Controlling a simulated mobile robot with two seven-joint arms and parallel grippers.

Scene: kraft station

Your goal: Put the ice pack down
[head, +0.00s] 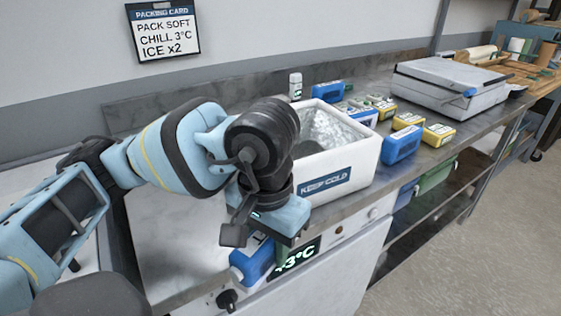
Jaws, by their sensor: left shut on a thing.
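My left gripper (262,238) points down at the front of the counter, left of the white cold box. It is shut on a blue ice pack (251,262), which shows below the fingers at the counter's front edge. The fingers hide part of the pack, and I cannot tell whether it touches a surface. The open white box (350,170), marked "KEEP COLD", has a silvery lining; my arm hides its left side. My right gripper is not in view.
Blue packs (401,146) and yellow boxes (438,135) stand right of the white box. A grey lidded case (452,84) sits farther right. The steel counter (165,240) is bare left of my gripper. A "+3°C" display (296,259) is on the front below. A packing card (163,32) hangs behind.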

